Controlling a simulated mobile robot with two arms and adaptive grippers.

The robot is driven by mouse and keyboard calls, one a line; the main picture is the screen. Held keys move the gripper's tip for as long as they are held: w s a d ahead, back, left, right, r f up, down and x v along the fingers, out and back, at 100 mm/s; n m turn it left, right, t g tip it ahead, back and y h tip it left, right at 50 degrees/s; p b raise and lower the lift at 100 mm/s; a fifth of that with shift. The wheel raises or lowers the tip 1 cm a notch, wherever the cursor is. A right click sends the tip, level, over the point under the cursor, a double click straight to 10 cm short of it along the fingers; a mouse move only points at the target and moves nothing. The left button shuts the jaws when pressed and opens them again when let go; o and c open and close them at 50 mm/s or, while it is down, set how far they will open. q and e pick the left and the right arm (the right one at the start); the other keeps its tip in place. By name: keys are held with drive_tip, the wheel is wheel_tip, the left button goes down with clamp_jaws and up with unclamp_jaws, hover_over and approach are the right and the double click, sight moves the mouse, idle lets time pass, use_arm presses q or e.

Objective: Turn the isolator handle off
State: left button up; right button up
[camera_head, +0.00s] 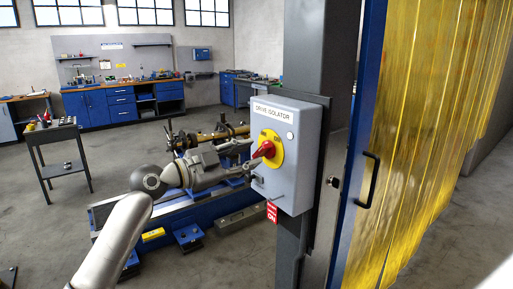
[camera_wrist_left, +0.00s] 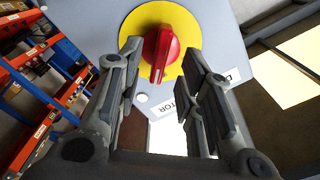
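The grey isolator box (camera_head: 297,179), labelled "DRIVE ISOLATOR", is fixed to a dark post. Its red handle (camera_head: 264,151) sits on a round yellow plate (camera_head: 275,158) on the front face. In the left wrist view the red handle (camera_wrist_left: 158,52) stands out from the yellow plate (camera_wrist_left: 184,24), between the fingertips. My left gripper (camera_head: 247,160) reaches the handle from the left. Its fingers (camera_wrist_left: 160,62) are open, with a gap on both sides of the handle. Whether either tip touches it cannot be told. My right gripper is out of view.
A red tag (camera_head: 272,212) hangs below the box. A yellow strip curtain (camera_head: 425,130) and a blue door frame with a black handle (camera_head: 368,180) stand to the right. A blue machine bed (camera_head: 200,218) lies behind my left arm. A small dark cart (camera_head: 52,136) stands at left.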

sight(257, 152)
use_arm(q)
drive_tip(key=shift+p+x, duration=0.35)
drive_tip(key=shift+x, duration=1.5)
drive_tip(key=shift+c, duration=0.3)
clamp_jaws()
